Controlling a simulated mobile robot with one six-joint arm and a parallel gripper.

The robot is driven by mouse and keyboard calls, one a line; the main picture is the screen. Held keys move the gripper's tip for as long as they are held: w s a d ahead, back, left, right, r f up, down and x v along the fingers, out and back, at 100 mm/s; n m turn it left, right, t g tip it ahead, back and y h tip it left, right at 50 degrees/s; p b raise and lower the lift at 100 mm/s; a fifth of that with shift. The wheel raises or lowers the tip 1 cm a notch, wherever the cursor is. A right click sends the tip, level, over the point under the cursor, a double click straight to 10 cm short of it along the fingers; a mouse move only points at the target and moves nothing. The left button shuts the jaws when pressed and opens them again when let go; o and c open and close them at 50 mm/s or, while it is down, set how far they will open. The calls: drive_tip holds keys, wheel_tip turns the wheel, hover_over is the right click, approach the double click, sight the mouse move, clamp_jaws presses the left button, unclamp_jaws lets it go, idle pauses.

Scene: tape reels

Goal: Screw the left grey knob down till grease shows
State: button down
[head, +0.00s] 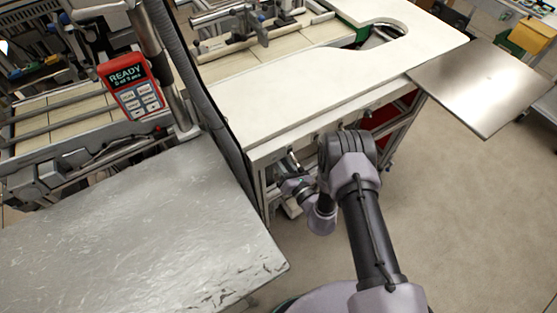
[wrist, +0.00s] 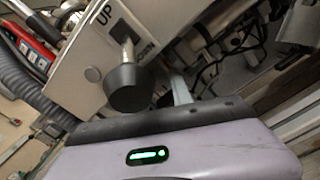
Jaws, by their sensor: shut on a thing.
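My gripper (head: 291,165) reaches under the front edge of the white table in the head view, where its fingertips are small and hard to make out. In the wrist view its pale body with a green light fills the bottom, and one grey finger (wrist: 180,90) shows above the black rim. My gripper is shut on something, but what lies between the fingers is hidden. A dark conical knob (wrist: 128,88) on a metal stem is left of that finger, below a plate marked UP. I cannot tell whether they touch. No separate left grey knob or grease can be made out.
The white table (head: 300,95) stands over my gripper, with small fittings along its front edge. A shiny grey worktop (head: 120,235) is close on the left. A red handset (head: 130,85) reads READY. A flat metal plate (head: 485,85) juts out right; floor is free at right.

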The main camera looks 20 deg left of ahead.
drive_tip(key=shift+m, duration=0.3)
drive_tip(key=c, duration=1.1)
unclamp_jaws()
drive_tip(key=shift+s, duration=0.1)
drive_tip(key=p+v, duration=0.3)
drive_tip(key=v, duration=1.4)
drive_tip(key=shift+d+p, duration=0.25)
drive_tip(key=shift+p, duration=0.05)
drive_tip(key=shift+s, duration=0.1)
